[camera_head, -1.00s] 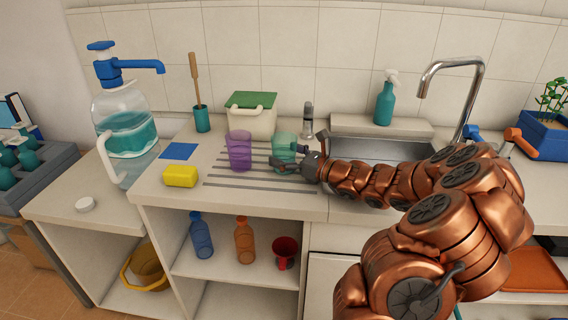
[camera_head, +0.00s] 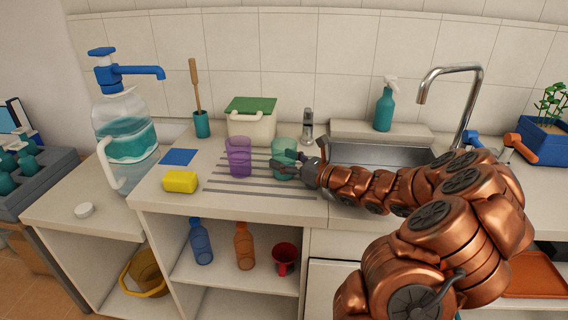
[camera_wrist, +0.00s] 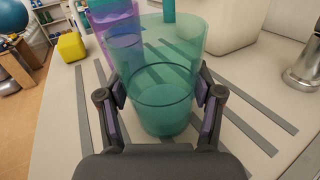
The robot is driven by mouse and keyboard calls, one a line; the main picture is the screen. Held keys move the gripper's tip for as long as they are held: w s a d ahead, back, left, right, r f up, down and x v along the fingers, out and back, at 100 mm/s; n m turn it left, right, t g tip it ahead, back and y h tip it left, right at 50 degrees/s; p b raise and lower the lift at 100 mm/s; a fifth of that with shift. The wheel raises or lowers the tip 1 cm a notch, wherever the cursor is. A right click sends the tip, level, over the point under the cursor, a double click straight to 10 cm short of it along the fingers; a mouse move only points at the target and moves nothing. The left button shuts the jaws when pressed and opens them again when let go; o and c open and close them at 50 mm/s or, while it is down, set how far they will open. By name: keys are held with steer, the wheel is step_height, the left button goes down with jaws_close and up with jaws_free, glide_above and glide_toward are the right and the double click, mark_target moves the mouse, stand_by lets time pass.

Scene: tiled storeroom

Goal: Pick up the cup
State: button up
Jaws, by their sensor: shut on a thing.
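A see-through teal cup (camera_head: 284,152) stands upright on the counter beside a purple see-through cup (camera_head: 239,157). My gripper (camera_head: 289,163) is at the teal cup, reaching in from the right. In the wrist view the teal cup (camera_wrist: 164,100) sits between the two fingers of my gripper (camera_wrist: 162,103), which press on its sides. The purple cup (camera_wrist: 112,30) stands just beyond it to the left. A red cup (camera_head: 285,258) is on the shelf below the counter.
A yellow sponge (camera_head: 180,181) and a blue square (camera_head: 179,157) lie to the left on the counter. A white box with a green lid (camera_head: 251,122) stands behind the cups. The sink (camera_head: 376,155) and its tap (camera_head: 450,72) are to the right.

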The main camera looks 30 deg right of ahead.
mark_target(292, 152)
steer(key=shift+r, duration=0.2)
steer(key=shift+r, duration=1.5)
steer(key=shift+s+a+r, duration=0.1)
steer(key=shift+a+r, duration=0.05)
steer(key=shift+a, duration=0.15)
steer(key=a, duration=0.3)
steer(key=s+a+b, duration=0.1)
steer(key=a, duration=0.2)
steer(key=s+a+r+b, duration=0.1)
steer(key=a, duration=0.3)
steer(key=shift+s, duration=0.2)
steer(key=shift+a+f+b, duration=0.2)
steer(key=shift+a+b, duration=0.25)
steer(key=shift+b, duration=0.35)
steer(key=shift+s+a+r+b, duration=0.15)
steer(key=shift+s+a+b, duration=0.1)
steer(key=shift+a+b, duration=0.8)
steer(key=shift+s+a+r+b, duration=0.1)
steer(key=shift+s+a+b, duration=0.15)
steer(key=shift+a+b, duration=0.75)
steer(key=shift+r+b, duration=0.1)
steer(key=shift+b, duration=0.35)
